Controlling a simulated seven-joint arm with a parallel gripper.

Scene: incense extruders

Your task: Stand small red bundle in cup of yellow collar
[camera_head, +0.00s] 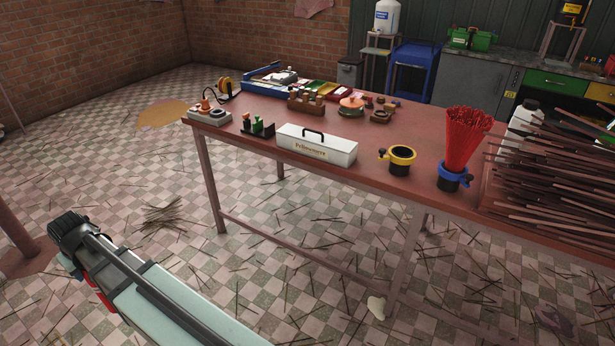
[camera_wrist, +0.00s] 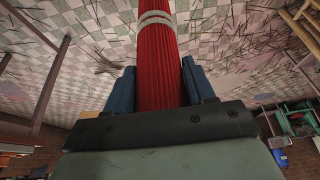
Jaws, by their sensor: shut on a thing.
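The small red bundle (camera_wrist: 158,60) stands out between the two blue fingers of my gripper (camera_wrist: 158,80) in the wrist view. The gripper is shut on it. Pale ties wrap the bundle near the top of that view, and its far end runs out of the frame. In the head view the bundle cannot be made out clearly; my arm is at the lower left, well apart from the table. The yellow collar (camera_head: 403,152) sits on a black cup (camera_head: 399,168) near the table's front edge. Its opening looks dark and empty.
A larger red bundle (camera_head: 464,145) stands in a blue collar (camera_head: 456,176) right of the yellow one. A white box (camera_head: 317,149) stands to the left. Dark sticks (camera_head: 560,180) pile at the table's right end. The tabletop (camera_head: 380,187) is bare near the front edge.

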